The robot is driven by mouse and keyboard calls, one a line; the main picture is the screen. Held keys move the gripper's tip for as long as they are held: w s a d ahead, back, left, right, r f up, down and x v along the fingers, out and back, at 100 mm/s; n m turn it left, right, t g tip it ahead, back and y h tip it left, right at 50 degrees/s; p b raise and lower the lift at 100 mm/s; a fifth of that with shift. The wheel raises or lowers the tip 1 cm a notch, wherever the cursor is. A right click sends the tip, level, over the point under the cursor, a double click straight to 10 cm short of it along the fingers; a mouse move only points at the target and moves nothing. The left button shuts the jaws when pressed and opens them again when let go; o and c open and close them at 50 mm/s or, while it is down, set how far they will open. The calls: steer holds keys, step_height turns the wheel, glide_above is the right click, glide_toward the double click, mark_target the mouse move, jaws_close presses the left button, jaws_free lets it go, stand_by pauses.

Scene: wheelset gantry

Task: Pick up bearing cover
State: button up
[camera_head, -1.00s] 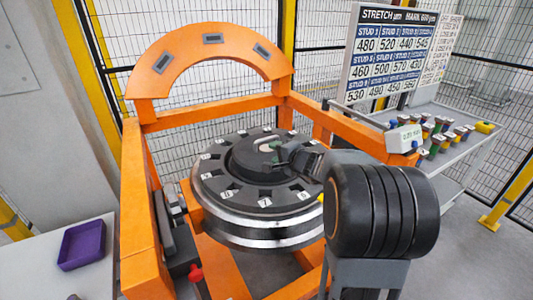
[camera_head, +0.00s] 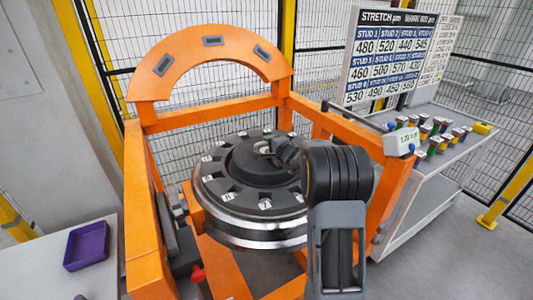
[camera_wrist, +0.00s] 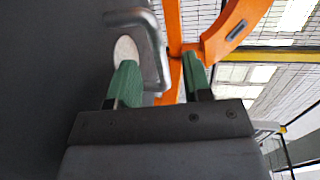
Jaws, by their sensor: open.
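The bearing cover (camera_head: 243,162) appears as the dark raised disc at the middle of the wheelset in the head view. In the wrist view its dark face (camera_wrist: 60,70) fills the left side. A grey bar handle (camera_wrist: 150,45) stands out from that face, with a pale round patch beside it. My gripper (camera_wrist: 158,62) is open, with one green finger on each side of the handle's lower end in the picture. I cannot tell whether either finger touches it. In the head view my wrist and arm hide the cover's right side.
An orange gantry frame (camera_head: 147,210) with an arch (camera_head: 213,42) surrounds the wheelset. A purple tray (camera_head: 87,245) sits on a table at left. A cart (camera_head: 435,175) at right carries several coloured items and a number board (camera_head: 390,55). Mesh fencing stands behind.

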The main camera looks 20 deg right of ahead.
mark_target(266, 143)
steer(key=shift+p+x, duration=0.7)
steer(key=shift+x, duration=1.25)
steer(key=shift+c, duration=0.4)
jaws_close()
